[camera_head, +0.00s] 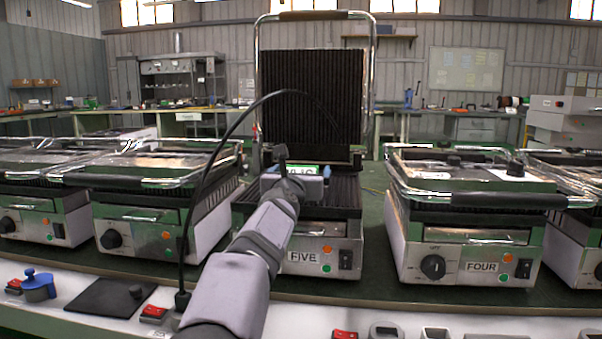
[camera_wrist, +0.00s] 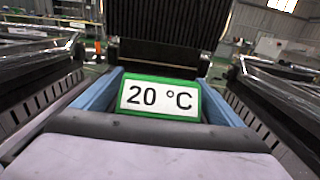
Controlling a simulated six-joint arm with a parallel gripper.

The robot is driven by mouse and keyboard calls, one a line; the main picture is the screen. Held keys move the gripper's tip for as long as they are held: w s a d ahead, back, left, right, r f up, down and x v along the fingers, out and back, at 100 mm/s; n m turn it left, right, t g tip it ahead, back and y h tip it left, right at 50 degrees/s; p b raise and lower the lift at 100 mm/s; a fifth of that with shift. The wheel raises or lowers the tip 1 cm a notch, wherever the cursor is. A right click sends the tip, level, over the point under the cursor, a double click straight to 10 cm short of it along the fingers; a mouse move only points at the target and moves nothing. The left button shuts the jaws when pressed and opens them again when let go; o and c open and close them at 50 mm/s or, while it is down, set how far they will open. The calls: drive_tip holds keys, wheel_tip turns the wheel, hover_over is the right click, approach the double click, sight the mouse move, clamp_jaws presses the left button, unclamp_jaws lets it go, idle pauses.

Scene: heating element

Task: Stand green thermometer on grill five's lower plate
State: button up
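Grill five (camera_head: 318,238) stands in the middle with its ribbed upper plate (camera_head: 310,95) raised. Its ribbed lower plate (camera_head: 345,192) lies open below, partly hidden by my arm. My gripper (camera_head: 299,173) is over this lower plate. Its blue fingers flank the green thermometer (camera_head: 303,169) and appear shut on its sides. In the wrist view the thermometer (camera_wrist: 160,97) is a green-framed white display reading "20 °C". It looks upright, with its face towards the wrist camera. Whether its bottom edge touches the plate cannot be told.
Grill four (camera_head: 470,230) stands close on the right with its lid down, and another closed grill (camera_head: 150,215) on the left. A black cable (camera_head: 190,215) arcs beside my arm. A blue-knobbed object (camera_head: 38,287) and a dark pad (camera_head: 110,298) lie at the front left.

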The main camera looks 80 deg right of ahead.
drive_tip(key=shift+r, duration=0.1)
drive_tip(key=shift+r, duration=0.2)
drive_tip(key=shift+a+f, duration=0.2)
drive_tip(key=shift+a, duration=0.05)
drive_tip(key=a+b, duration=0.2)
drive_tip(key=a, duration=0.9)
drive_tip(key=shift+a, duration=0.25)
drive_tip(key=shift+w, duration=0.1)
